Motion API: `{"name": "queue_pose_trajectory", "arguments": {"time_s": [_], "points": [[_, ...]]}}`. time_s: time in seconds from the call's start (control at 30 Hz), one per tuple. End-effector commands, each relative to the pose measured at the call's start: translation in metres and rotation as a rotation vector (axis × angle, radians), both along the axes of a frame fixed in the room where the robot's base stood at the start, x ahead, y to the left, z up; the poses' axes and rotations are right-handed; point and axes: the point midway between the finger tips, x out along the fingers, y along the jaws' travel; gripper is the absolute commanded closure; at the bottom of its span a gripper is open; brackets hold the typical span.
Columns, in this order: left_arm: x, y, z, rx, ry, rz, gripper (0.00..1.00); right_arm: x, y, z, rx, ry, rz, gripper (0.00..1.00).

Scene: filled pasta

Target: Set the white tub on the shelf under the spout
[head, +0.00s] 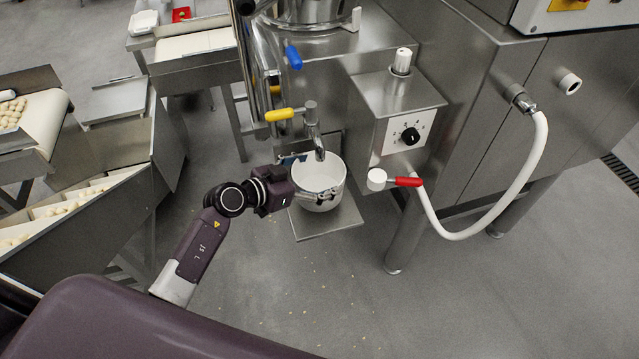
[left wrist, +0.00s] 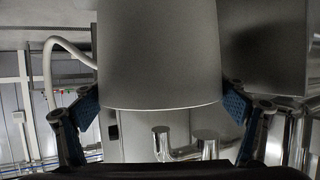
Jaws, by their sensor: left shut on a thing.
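The white tub (head: 318,184) is upright and open at the top, with its inside looking empty. My left gripper (head: 310,190) is shut on its sides; one finger shows at the tub's front. In the left wrist view the tub (left wrist: 158,60) fills the space between the two blue-padded fingers. The metal spout (head: 318,142) comes down over the tub's far rim. The flat metal shelf (head: 335,224) lies beneath the tub, its front part bare. I cannot tell whether the tub's bottom touches the shelf. My right gripper is not in view.
A yellow-handled valve (head: 280,114) sits left of the spout. A control box with a black dial (head: 410,136) and a red-handled tap (head: 404,181) stand close on the right. A white hose (head: 500,215) loops further right. Conveyors with pasta (head: 62,208) are at left.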

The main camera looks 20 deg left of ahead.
Motion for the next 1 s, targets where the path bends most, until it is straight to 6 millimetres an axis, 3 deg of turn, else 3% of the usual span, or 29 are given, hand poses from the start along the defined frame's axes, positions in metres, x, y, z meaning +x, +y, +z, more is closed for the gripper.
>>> {"name": "queue_pose_trajectory", "arguments": {"time_s": [0.1, 0.2, 0.6, 0.63, 0.7, 1.0], "points": [[-0.001, 0.0, -0.026, 0.0, 0.004, 0.001, 0.35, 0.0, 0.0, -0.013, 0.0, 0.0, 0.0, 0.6], [0.001, -0.001, -0.039, -0.001, 0.002, -0.001, 0.35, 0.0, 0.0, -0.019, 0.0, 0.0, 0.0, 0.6], [0.002, -0.003, -0.042, -0.002, 0.001, 0.002, 0.35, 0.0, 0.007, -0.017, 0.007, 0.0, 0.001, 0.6], [0.002, -0.003, -0.043, -0.002, 0.002, 0.001, 0.09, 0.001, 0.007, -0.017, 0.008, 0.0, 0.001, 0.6], [0.002, -0.003, -0.042, -0.002, 0.001, 0.001, 0.01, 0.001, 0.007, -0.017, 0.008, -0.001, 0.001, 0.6], [0.002, -0.003, -0.042, -0.001, 0.002, 0.001, 0.0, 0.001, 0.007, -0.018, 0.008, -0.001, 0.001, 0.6]]}}
